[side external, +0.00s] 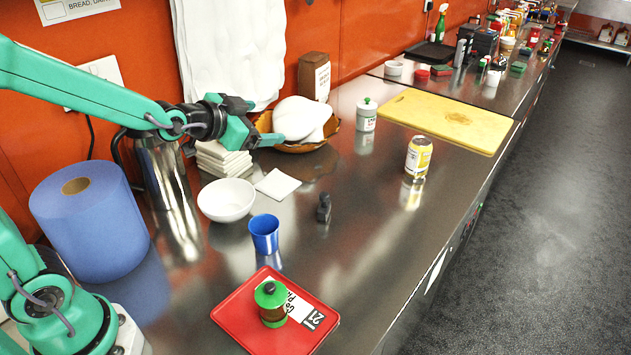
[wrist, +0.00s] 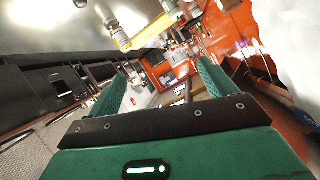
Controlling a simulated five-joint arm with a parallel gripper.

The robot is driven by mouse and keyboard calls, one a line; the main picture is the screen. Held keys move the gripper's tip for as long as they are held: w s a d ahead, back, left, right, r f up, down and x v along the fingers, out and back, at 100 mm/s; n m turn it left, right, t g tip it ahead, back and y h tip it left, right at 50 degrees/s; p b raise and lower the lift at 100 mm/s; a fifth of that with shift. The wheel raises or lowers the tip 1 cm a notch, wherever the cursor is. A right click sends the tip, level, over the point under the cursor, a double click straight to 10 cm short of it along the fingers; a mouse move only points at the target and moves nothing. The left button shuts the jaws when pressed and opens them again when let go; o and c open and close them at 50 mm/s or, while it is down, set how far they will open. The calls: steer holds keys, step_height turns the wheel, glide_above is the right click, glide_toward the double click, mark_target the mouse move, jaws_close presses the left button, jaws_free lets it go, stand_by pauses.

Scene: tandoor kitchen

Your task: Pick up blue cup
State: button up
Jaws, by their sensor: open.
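The blue cup (side external: 264,234) stands upright on the steel counter, just behind the red tray and right of the white bowl. My gripper (side external: 275,141) is open and empty in the side view, raised over the counter's back part near the brown basket, farther back than the cup and apart from it. In the wrist view my gripper's green fingers (wrist: 157,85) are spread with nothing between them. That view looks along the counter and room, and the blue cup does not show in it.
A red tray (side external: 230,318) with a green container (side external: 271,302) lies in front of the cup. A white bowl (side external: 227,200), white tiles (side external: 277,184), a small black object (side external: 323,208) and a yellow-labelled can (side external: 418,157) stand around. A large blue roll (side external: 90,225) is at left.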

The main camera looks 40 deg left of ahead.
steer(key=n+g, duration=0.7)
steer(key=g, duration=0.6)
glide_toward(264, 225)
steer(key=s+d, duration=0.1)
steer(key=d, duration=0.1)
steer(key=shift+s+f, duration=0.15)
steer(key=shift+f, duration=1.7)
steer(key=shift+s+f, duration=0.15)
steer(key=shift+f, duration=1.75)
steer(key=c, duration=1)
steer(key=shift+r, duration=0.15)
